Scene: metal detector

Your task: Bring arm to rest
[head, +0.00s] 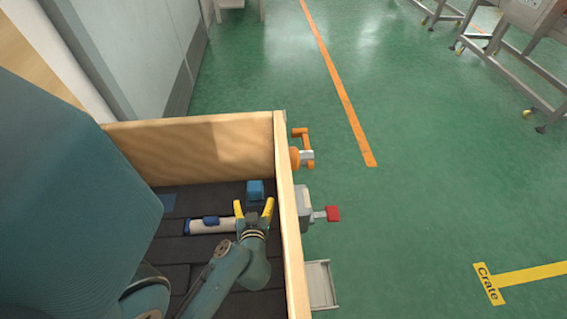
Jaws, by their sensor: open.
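My gripper (253,208) shows in the head view, low over the dark floor of a wooden-walled box (205,145). Its two yellow fingers are spread apart, pointing toward the far wall, and nothing is visible between them. A small blue block (255,188) lies just beyond the fingertips. I cannot tell whether they touch it. My arm is bent and reaches in from the lower left.
A white and blue cylinder (212,226) lies left of my gripper. The box's right wall (289,220) is close on the right. Outside it are an orange fixture (304,152), a grey unit with a red end (333,213) and a metal tray (320,285). Green floor beyond is open.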

